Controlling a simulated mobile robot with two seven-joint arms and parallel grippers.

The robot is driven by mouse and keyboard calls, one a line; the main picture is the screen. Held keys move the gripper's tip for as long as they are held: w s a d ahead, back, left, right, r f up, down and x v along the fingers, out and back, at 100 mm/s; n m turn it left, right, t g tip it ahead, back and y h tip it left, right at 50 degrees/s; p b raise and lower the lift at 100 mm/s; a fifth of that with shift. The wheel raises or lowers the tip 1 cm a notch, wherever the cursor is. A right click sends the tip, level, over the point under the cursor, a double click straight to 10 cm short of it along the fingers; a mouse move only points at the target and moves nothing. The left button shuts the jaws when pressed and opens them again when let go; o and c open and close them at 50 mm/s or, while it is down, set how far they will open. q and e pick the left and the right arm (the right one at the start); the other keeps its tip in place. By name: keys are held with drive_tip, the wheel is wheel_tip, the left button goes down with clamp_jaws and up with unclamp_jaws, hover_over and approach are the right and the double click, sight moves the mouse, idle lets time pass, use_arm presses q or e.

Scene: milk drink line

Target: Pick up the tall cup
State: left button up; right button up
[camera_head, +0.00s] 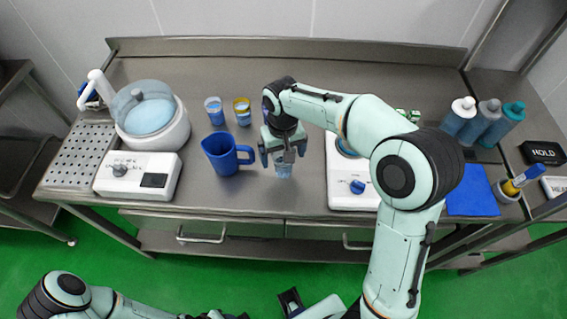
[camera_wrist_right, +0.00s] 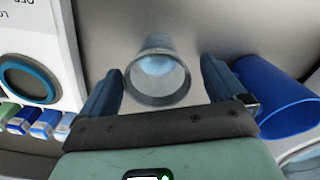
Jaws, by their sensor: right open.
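The tall cup (camera_head: 284,171) is clear and bluish and stands on the steel counter, just below my right gripper (camera_head: 283,152) in the head view. The gripper hides its upper part. In the right wrist view, the cup (camera_wrist_right: 152,64) shows its round open rim between the two spread fingers of my right gripper (camera_wrist_right: 161,70). Gaps show on both sides, so the fingers are apart from it. My right gripper is open and empty. My left arm (camera_head: 70,290) runs along the bottom left edge; its gripper is not clearly seen.
A blue jug (camera_head: 222,158) stands close left of the gripper; it also shows in the wrist view (camera_wrist_right: 275,92). Two small cups (camera_head: 214,111) (camera_head: 242,110) stand behind. A white appliance (camera_head: 345,185) is close on the right. A round-lidded machine (camera_head: 150,120) is farther left.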

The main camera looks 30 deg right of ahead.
drive_tip(key=f, duration=0.4)
drive_tip(key=shift+w+d, duration=0.1)
drive_tip(key=shift+d, duration=0.1)
drive_tip(key=c, duration=1.1)
drive_tip(key=shift+r, duration=0.25)
